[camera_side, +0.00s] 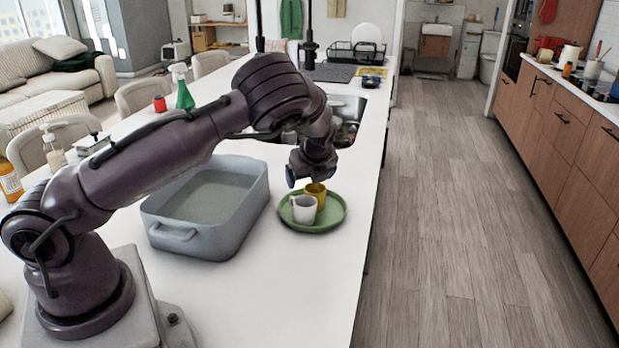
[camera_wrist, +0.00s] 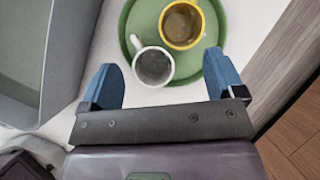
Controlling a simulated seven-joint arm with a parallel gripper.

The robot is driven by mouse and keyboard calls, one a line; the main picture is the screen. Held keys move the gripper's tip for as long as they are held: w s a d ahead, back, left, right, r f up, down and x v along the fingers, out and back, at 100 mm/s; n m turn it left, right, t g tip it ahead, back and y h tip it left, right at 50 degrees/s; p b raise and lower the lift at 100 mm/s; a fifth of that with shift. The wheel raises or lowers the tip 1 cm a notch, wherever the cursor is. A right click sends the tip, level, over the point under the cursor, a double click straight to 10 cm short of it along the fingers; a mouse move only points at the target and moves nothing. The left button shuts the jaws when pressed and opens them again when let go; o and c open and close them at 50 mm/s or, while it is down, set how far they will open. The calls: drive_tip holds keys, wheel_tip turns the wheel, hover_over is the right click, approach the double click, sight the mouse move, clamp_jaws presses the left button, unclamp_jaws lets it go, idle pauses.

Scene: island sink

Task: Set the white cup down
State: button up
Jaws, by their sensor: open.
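The white cup (camera_side: 303,209) stands upright on the green plate (camera_side: 331,219), close beside a yellow cup (camera_side: 317,193). In the wrist view the white cup (camera_wrist: 153,67) is at the plate's near edge, its handle pointing up and left, and the yellow cup (camera_wrist: 182,24) is behind it to the right. My gripper (camera_wrist: 163,82) is open, with one blue finger on each side of the white cup and clear space between cup and fingers. In the side view my gripper (camera_side: 297,175) is above the cups, its fingers partly hidden.
A grey-blue basin (camera_side: 208,245) stands on the white counter just left of the plate; its wall (camera_wrist: 45,60) is close to my left finger. The counter's right edge (camera_side: 373,220) is near the plate. The sink (camera_side: 347,110) and a dish rack (camera_side: 356,52) lie farther back.

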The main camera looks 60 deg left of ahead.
drive_tip(key=v, duration=1.2)
drive_tip(key=s+d+r+n+t+h, duration=0.1)
drive_tip(key=s+d+r+n+h, duration=0.1)
drive_tip(key=s+d+r+n, duration=0.2)
drive_tip(key=s+d+r+n+t+h, duration=0.1)
drive_tip(key=s+d+r+n, duration=0.3)
drive_tip(key=s+n, duration=0.5)
drive_tip(key=s+d+r+n+t+h, duration=0.2)
drive_tip(key=s+d+r+n, duration=0.3)
drive_tip(key=s, duration=0.7)
drive_tip(key=shift+s+d+n+h, duration=0.15)
drive_tip(key=shift+s+n+h, duration=0.25)
drive_tip(key=shift+n, duration=0.5)
drive_tip(key=shift+r, duration=0.1)
